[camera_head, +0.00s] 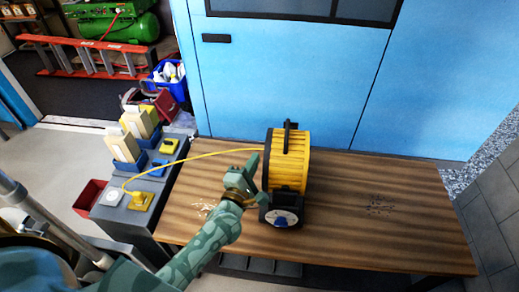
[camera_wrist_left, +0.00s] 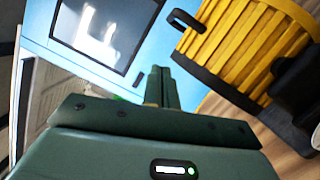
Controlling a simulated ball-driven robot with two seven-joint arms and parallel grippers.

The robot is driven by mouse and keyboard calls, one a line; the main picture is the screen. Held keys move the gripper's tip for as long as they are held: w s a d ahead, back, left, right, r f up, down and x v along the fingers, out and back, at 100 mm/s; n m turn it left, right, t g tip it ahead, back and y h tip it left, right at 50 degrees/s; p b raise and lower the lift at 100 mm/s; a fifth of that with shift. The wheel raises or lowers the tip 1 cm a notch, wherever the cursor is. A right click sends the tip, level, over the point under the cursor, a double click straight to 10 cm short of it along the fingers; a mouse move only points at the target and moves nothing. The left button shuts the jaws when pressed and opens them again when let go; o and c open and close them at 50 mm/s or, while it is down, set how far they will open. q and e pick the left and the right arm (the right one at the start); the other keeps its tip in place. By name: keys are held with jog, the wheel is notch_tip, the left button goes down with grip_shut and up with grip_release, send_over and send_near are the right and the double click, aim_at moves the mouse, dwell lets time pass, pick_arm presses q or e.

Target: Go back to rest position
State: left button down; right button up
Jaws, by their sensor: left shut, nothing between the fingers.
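My left gripper (camera_head: 252,172) is at the left side of a yellow and black drum-shaped machine (camera_head: 289,160) on the wooden table. Its fingers are together and hold nothing; they also show closed in the left wrist view (camera_wrist_left: 160,88). The machine stands upright with a black handle on top and a round dial low on its front. It fills the upper right of the left wrist view (camera_wrist_left: 235,45). I cannot tell whether the fingers touch it. My right gripper is not in view.
The wooden table (camera_head: 400,235) is clear on the right except for dark specks (camera_head: 380,204). Pale debris (camera_head: 205,208) lies by my left arm. A yellow cord (camera_head: 195,156) runs to a grey cabinet (camera_head: 125,215) bearing boxes and yellow items. A blue van (camera_head: 280,80) stands behind.

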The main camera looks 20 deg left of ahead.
pick_arm(q)
jog(key=s+d+f+m+g+h, duration=0.1)
jog(key=s+f+m+g, duration=0.2)
jog(key=s+f+m, duration=0.5)
jog(key=s+f+m+g+h, duration=0.1)
jog(key=s+f+m+g, duration=0.35)
jog(key=f, duration=0.65)
jog(key=s+d+f+m+g+h, duration=0.1)
jog(key=s+f+m+g, duration=0.2)
jog(key=s+f+m, duration=0.5)
jog(key=s+a+f+m+g, duration=0.1)
jog(key=s+f, duration=0.3)
jog(key=s, duration=0.5)
jog(key=s+a+f+m+g+y, duration=0.1)
jog(key=s+f+g, duration=0.3)
jog(key=s, duration=0.5)
jog(key=s+a+f+m+g+y, duration=0.1)
jog(key=s+a+f+m+g, duration=0.1)
jog(key=s+f, duration=0.4)
jog(key=s+m, duration=0.1)
jog(key=s, duration=0.2)
jog(key=shift+a+g, duration=0.35)
jog(key=shift+w+f+m, duration=0.1)
jog(key=shift+m, duration=0.15)
